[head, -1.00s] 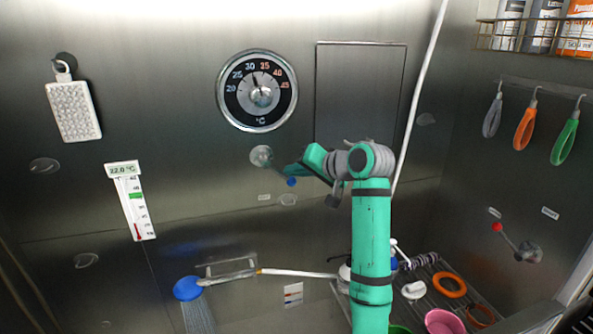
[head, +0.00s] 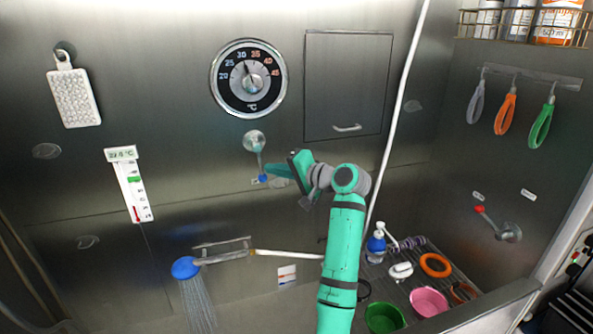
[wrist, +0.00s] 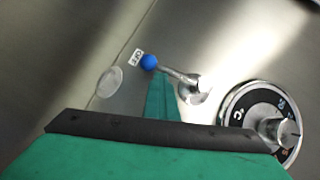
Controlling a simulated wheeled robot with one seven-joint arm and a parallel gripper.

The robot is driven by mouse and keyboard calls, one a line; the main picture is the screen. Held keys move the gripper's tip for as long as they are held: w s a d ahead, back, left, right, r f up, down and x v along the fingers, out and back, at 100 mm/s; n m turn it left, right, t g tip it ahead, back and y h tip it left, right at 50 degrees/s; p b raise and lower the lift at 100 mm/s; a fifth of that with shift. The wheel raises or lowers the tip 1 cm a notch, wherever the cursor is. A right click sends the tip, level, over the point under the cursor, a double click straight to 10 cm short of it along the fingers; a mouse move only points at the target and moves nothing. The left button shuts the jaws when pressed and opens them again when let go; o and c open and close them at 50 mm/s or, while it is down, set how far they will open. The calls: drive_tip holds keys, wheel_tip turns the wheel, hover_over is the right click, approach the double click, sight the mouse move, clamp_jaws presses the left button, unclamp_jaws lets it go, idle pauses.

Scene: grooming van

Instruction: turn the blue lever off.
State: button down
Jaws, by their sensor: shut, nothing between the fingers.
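The blue lever is on the back wall below the round dial. Its metal hub (head: 254,138) is at the top and its blue knob (head: 263,178) points almost straight down. In the wrist view the blue knob (wrist: 149,62) is beside a small label reading OFF (wrist: 136,57). My gripper (head: 270,170) is shut and empty, with its tips close to the right of the lever; I cannot tell if they touch. In the wrist view its green finger (wrist: 160,98) reaches toward the lever arm. Water streams from the blue shower head (head: 185,268).
The round dial (head: 249,78) is above the lever and a closed wall panel (head: 347,80) is to its right. A red-knobbed lever (head: 480,210) is on the right wall.

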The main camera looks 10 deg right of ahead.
drive_tip(key=shift+s+f, duration=0.1)
drive_tip(key=shift+f, duration=0.05)
idle(0.5)
idle(0.3)
drive_tip(key=s+d+r, duration=0.1)
drive_tip(key=s+d, duration=0.7)
drive_tip(key=d, duration=0.2)
drive_tip(key=shift+d, duration=0.15)
